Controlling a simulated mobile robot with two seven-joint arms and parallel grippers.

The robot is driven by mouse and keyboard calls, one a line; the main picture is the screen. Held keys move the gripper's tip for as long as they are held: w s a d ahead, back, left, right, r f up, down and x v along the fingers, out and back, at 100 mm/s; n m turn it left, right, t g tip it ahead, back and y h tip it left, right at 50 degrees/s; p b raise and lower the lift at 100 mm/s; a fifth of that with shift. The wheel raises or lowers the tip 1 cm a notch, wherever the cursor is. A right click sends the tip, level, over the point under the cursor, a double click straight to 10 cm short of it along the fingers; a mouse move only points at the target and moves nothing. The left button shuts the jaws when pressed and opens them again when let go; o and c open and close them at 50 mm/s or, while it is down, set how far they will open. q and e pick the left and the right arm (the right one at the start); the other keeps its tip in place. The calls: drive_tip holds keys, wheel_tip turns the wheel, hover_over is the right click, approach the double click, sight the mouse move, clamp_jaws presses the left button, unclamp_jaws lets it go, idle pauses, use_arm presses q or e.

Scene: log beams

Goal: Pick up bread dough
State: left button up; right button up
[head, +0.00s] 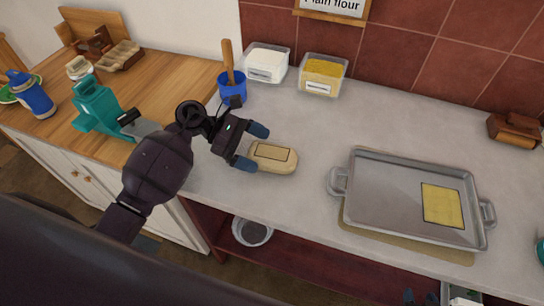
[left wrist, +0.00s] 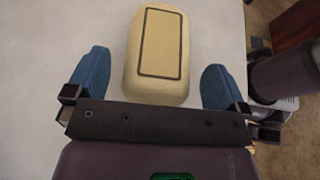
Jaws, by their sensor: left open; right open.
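The bread dough (head: 273,157) is a pale, rounded loaf with a dark rectangular outline on top. It lies flat on the grey counter. My left gripper (head: 252,147) is open at the left end of the dough, its blue fingertips apart. In the left wrist view, the dough (left wrist: 156,55) lies ahead and between the two blue fingers (left wrist: 157,82), with a gap on each side. Nothing is held. A small part of my right gripper (head: 421,298) shows at the bottom edge, low in front of the counter.
A metal tray (head: 385,205) with a yellow sheet (head: 442,205) stands to the right. A blue cup (head: 231,88) with a wooden handle and two ingredient tubs (head: 323,75) stand behind. A teal scale-like object (head: 98,108) is on the wooden counter. Counter between dough and tray is clear.

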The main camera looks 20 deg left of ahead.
sight(272, 159)
use_arm(q)
drive_tip(key=shift+x, duration=1.2)
drive_tip(key=c, duration=1.2)
